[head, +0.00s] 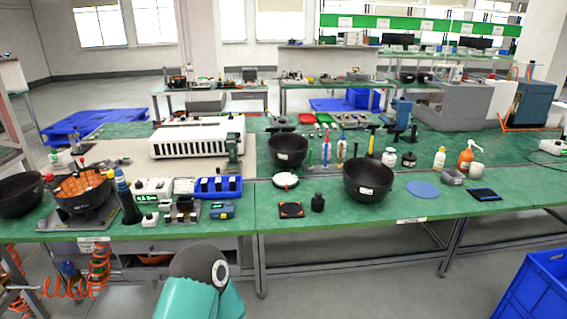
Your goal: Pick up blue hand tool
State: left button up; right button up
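A blue tool (121,183) stands upright in a dark holder (130,211) near the left front of the green bench (330,227). A small blue-grey tool with a yellowish part (221,210) lies by the front edge, right of a dark metal fixture (181,211). I cannot tell from this view which of the two is the blue hand tool. A teal and dark grey part of my own arm shows at the bottom middle, below the bench edge. Neither gripper can be seen.
A black bowl with orange inside (84,196), a white device (153,189) and a blue bin (218,187) crowd the left front. Black bowls (368,181) and bottles (389,157) stand further right. A blue crate (540,290) is at the lower right.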

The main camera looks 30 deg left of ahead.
aim_at(324, 165)
jog(key=u, duration=0.15)
jog(key=i, duration=1)
jog(key=z, duration=0.1)
